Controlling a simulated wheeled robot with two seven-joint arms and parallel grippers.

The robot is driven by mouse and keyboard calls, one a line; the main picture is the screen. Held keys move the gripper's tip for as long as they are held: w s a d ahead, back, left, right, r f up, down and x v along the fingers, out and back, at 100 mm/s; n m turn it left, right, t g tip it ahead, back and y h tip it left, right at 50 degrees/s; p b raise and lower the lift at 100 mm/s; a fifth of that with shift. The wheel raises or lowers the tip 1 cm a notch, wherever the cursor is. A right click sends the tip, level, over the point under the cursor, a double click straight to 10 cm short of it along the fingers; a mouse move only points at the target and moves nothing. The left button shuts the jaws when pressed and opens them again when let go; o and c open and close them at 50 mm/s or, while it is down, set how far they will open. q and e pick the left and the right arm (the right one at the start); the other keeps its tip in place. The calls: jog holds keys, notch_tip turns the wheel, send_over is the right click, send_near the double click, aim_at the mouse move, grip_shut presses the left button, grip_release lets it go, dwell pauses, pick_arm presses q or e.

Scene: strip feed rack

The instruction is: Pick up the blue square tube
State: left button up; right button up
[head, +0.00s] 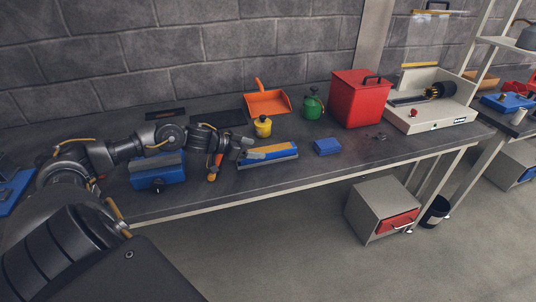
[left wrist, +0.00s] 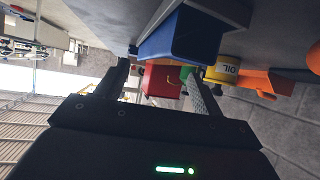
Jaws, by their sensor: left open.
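The blue square tube (head: 270,158) appears to be the long blue piece lying beside a yellow strip (head: 273,149) in a low rack on the bench. In the left wrist view a blue hollow-looking end (left wrist: 180,38) shows close up, just past the fingertips; I cannot tell whether it is the tube or part of the rack. My left gripper (head: 246,148) is open at the left end of the rack. Its two fingers in the left wrist view (left wrist: 160,82) have no object clearly between them. Contact cannot be told. My right gripper is not in view.
A blue box (head: 158,172) stands under my left arm. A small blue block (head: 327,147) lies right of the rack. Behind are a yellow oil can (head: 263,127), an orange dustpan (head: 267,102), a green can (head: 312,106) and a red box (head: 360,98). The bench's front edge is close.

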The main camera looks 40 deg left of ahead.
aim_at(268, 149)
pick_arm(q)
jog(key=p+x, duration=0.1)
jog(key=x, duration=0.4)
jog(key=shift+d+r, duration=0.15)
jog(key=shift+d, duration=0.05)
jog(key=shift+c, duration=0.2)
jog(key=c, duration=1.4)
jog(key=shift+r, duration=0.1)
